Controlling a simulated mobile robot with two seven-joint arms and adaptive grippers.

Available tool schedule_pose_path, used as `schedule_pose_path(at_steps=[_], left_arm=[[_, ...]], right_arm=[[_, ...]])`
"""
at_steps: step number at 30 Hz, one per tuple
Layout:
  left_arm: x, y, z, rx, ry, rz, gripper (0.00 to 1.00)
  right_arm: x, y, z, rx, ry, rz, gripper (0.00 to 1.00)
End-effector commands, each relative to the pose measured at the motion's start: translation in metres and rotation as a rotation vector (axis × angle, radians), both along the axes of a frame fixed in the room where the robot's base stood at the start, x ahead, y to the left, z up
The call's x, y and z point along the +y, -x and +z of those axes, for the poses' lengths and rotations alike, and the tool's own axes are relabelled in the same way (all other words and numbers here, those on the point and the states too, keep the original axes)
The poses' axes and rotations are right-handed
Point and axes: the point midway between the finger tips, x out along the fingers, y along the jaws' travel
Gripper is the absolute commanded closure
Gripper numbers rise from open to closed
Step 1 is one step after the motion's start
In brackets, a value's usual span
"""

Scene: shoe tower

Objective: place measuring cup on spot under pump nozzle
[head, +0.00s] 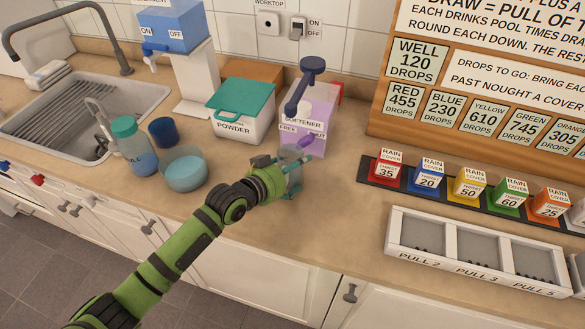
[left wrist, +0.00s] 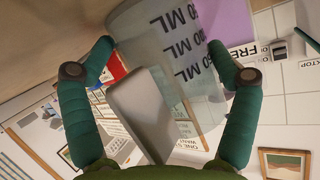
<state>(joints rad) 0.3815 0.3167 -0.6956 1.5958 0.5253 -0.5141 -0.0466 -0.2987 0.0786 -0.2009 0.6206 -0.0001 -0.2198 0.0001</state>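A clear measuring cup (head: 293,172) with black ML markings is in front of the purple softener dispenser (head: 318,112), mostly hidden by my gripper in the head view. My left gripper (head: 291,167) is around it, and the left wrist view shows the cup (left wrist: 196,70) between both green fingers, which press its sides. The spot under the nozzle is hidden. I cannot tell whether the cup touches the counter. My right gripper is not in view.
A white powder box (head: 240,122) with a teal lid stands left of the dispenser. A bowl (head: 185,172), a blue bottle (head: 133,150) and a dark blue cup (head: 163,131) stand near the sink. Colored boxes and a white tray (head: 480,283) are at right. Counter between is bare.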

Motion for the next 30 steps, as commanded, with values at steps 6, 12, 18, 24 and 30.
schedule_pose_path(at_steps=[6,12,18,24,30], left_arm=[[0.000,0.000,0.001,0.000,0.000,0.000,0.00],[0.000,0.000,0.003,0.000,0.000,0.000,0.00],[0.011,0.013,0.009,0.000,-0.001,0.000,0.00],[0.034,0.040,0.022,0.000,-0.003,0.000,0.00],[0.055,0.066,0.037,-0.001,-0.003,-0.001,0.00]], right_arm=[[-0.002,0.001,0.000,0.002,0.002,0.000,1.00],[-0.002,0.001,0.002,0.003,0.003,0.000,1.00],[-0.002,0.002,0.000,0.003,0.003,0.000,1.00],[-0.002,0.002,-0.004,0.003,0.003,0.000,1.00],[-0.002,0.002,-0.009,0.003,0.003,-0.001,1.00]])
